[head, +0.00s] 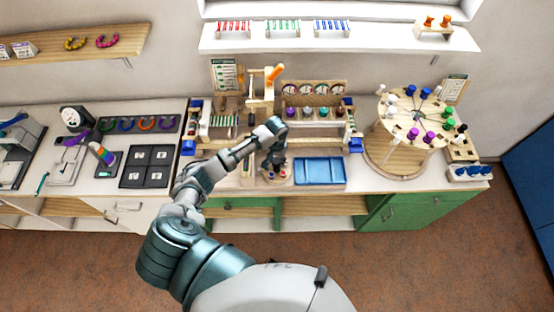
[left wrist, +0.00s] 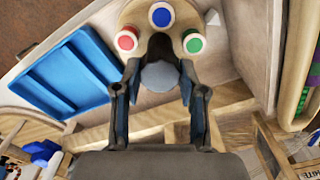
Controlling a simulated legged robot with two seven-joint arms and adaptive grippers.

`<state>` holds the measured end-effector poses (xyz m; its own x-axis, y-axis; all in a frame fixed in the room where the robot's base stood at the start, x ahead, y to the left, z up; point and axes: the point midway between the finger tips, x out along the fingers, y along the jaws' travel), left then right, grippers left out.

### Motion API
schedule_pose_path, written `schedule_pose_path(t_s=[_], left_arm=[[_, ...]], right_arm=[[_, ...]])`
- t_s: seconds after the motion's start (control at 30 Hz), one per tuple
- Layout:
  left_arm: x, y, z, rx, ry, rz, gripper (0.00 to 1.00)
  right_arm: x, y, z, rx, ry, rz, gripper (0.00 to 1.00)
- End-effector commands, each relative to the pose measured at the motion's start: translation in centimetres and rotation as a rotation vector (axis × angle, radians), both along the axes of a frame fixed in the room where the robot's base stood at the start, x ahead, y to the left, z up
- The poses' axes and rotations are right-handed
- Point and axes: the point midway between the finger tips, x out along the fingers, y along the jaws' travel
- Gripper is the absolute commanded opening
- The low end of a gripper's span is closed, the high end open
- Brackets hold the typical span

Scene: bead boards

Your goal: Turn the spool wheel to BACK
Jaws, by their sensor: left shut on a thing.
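What looks like the spool wheel (left wrist: 195,22) is a small pale wooden disc with a grey round knob (left wrist: 160,75) at its middle. Red (left wrist: 126,40), blue (left wrist: 161,15) and green (left wrist: 193,42) round tops stand around the knob in the left wrist view. In the head view the wheel (head: 267,180) sits on the bench left of the blue tray, mostly covered by my gripper. My left gripper (head: 274,166) points down at it. Its two fingers, also in the left wrist view (left wrist: 158,92), are shut on the knob. No BACK mark is readable. My right gripper is out of view.
The blue tray (head: 320,171) lies close on the right. A wooden rack (head: 318,110) with gauges and colored tops stands behind. A large round stand (head: 400,145) with colored pegs is farther right. A black tile board (head: 149,166) lies left.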

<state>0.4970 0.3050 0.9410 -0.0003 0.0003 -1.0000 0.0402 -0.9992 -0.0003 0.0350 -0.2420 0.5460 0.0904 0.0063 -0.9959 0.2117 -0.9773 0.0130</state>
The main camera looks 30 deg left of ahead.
Motion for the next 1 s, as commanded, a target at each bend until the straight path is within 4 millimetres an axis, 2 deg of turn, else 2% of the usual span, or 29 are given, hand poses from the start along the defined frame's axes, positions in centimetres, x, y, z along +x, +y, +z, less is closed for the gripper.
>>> schedule_pose_path(t_s=[1.0], left_arm=[[-0.32,-0.26,-0.42,0.001,0.011,0.962,0.06]], right_arm=[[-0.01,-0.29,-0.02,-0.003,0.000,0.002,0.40]])
